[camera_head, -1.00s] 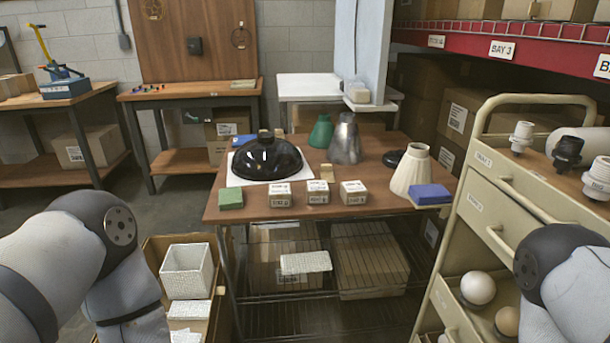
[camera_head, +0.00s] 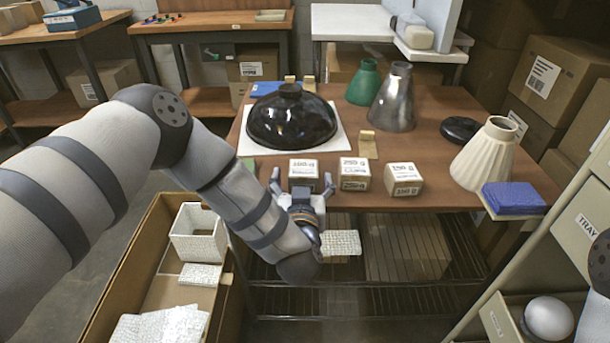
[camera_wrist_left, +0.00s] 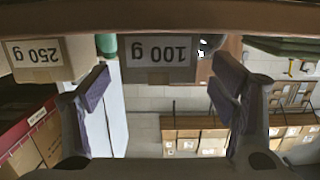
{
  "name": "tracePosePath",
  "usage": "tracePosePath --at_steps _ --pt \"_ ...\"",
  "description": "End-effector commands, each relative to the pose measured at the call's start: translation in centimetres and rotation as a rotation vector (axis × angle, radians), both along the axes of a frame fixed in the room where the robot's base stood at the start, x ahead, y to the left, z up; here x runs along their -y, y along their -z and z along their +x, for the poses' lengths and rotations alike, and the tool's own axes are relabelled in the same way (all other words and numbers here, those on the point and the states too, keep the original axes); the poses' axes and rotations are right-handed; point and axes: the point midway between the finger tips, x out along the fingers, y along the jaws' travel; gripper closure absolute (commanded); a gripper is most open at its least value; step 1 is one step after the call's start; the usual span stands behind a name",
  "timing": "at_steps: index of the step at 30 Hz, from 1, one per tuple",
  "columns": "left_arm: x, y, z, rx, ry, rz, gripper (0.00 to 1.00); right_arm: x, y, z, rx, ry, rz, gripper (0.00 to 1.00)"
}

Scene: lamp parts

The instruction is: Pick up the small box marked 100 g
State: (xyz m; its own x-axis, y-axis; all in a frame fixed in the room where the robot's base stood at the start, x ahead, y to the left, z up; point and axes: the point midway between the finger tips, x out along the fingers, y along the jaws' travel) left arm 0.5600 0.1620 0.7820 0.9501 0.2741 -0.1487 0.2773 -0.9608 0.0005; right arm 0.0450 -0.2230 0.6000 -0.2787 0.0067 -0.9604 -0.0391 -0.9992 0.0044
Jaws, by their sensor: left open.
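The small box marked 100 g (camera_head: 304,170) stands at the front edge of the brown table, leftmost of three small boxes. It also shows upside down in the left wrist view (camera_wrist_left: 158,60), its label facing the camera. My left gripper (camera_head: 301,184) is open just in front of this box, its fingers apart toward the box's two sides. In the left wrist view the open fingers (camera_wrist_left: 165,88) lie left and right of the box, with nothing between them gripped. My right gripper is out of view.
The 250 g box (camera_head: 354,174) stands close to the right, with a third small box (camera_head: 403,180) beyond it. A black dome shade (camera_head: 292,120) lies behind on a white board. A cream shade (camera_head: 484,155) and blue block (camera_head: 513,198) are at the right. A carton (camera_head: 128,275) stands below left.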

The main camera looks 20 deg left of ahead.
Motion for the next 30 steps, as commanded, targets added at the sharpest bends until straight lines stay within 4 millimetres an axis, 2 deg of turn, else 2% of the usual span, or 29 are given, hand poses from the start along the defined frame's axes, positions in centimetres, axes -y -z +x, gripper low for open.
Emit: tracePosePath --at_steps 3,6,13,20,30 --pt "-0.6 0.9 2.2 -0.003 -0.003 0.0 0.21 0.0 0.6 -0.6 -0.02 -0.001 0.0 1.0" --pt "-0.9 1.0 3.4 -0.003 -0.002 0.0 0.21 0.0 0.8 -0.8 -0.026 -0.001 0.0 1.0" --pt "-0.9 0.7 3.7 -0.001 0.001 0.001 0.21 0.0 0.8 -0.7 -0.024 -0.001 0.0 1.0" --pt "-0.9 0.7 3.6 -0.001 0.001 0.001 0.73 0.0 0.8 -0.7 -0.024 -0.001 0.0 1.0" --pt "-0.9 0.3 3.7 0.001 0.001 0.0 0.75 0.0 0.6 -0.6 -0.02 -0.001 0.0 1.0"
